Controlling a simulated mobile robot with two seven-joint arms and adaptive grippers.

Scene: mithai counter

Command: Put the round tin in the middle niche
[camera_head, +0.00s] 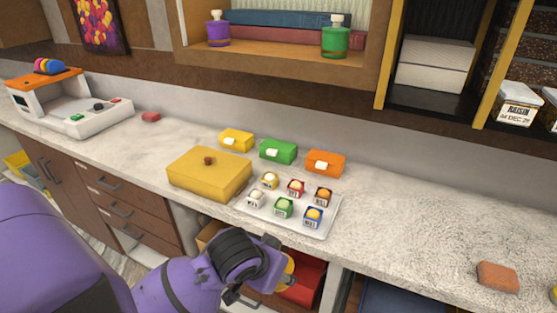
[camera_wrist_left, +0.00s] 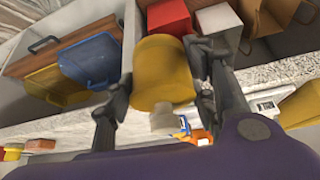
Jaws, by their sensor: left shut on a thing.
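A yellow round container (camera_wrist_left: 162,68) with a short pale neck or cap fills the middle of the left wrist view. Open compartments lie under the counter, one with a red box (camera_head: 306,284). I cannot tell which is the middle niche. My right gripper is out of view.
The counter (camera_head: 420,225) holds a white tray (camera_head: 328,220) of small sweets, a large yellow box (camera_head: 205,178), small yellow, green and orange boxes, and an orange block (camera_head: 497,277). In the wrist view, a blue bin (camera_wrist_left: 90,58) and a white box (camera_wrist_left: 217,18) sit under the counter.

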